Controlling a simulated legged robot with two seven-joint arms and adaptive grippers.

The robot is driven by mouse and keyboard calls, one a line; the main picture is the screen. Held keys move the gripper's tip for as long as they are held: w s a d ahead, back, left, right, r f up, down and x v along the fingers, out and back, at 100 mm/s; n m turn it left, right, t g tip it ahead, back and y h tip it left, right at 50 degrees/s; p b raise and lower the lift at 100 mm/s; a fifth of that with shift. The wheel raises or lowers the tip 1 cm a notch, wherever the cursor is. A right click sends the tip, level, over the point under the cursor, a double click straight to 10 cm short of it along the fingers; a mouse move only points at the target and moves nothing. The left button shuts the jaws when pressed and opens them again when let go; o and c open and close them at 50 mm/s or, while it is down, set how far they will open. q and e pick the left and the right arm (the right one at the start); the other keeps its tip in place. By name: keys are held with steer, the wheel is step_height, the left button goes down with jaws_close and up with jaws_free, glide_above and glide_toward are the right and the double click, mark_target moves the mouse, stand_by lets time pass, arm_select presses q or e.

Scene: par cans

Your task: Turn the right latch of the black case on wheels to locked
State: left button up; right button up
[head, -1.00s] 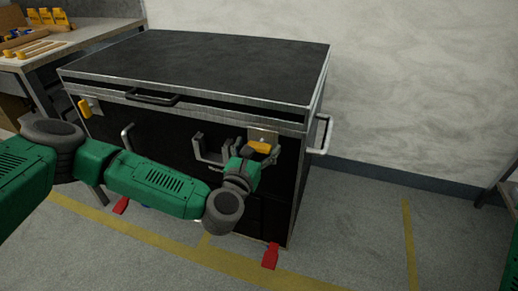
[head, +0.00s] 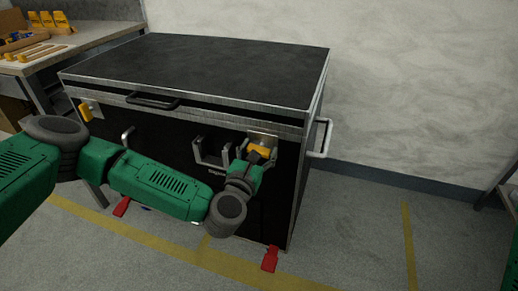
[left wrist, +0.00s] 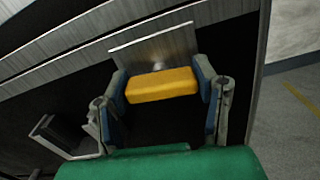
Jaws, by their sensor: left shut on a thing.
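The black case (head: 190,68) stands on the floor with its lid down. Its right latch is a yellow handle (head: 259,151) on a metal plate (head: 264,136) on the front. In the left wrist view the yellow handle (left wrist: 162,85) lies roughly crosswise between the fingers, below the plate (left wrist: 155,50). My left gripper (head: 258,155) is shut on this handle, with a finger at each end. The left latch (head: 85,112) of the case has a yellow handle hanging beside its plate, tilted near upright. My right gripper is not in view.
A metal handle (head: 210,155) sits on the front just left of the right latch, close to my gripper. A side handle (head: 321,137) juts out at the right. Red pedals (head: 270,259) show at the base.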

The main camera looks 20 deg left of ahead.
arm_select(q)
steer(key=m+p, duration=0.2)
steer(key=m, duration=0.2)
steer(key=shift+d, duration=0.15)
steer(key=m+p, duration=0.2)
steer(key=m, duration=0.2)
steer(key=shift+m, duration=0.4)
steer(key=m+p, duration=0.2)
steer(key=m, duration=0.2)
steer(key=shift+s+f, duration=0.1)
steer(key=shift+f, duration=0.1)
steer(key=shift+f+m+p, duration=0.15)
steer(key=shift+m+p, duration=0.6)
steer(key=shift+m, duration=1.05)
steer(key=shift+s+f, duration=0.1)
steer(key=o, duration=1.2)
steer(key=shift+c, duration=0.2)
steer(key=shift+d, duration=0.1)
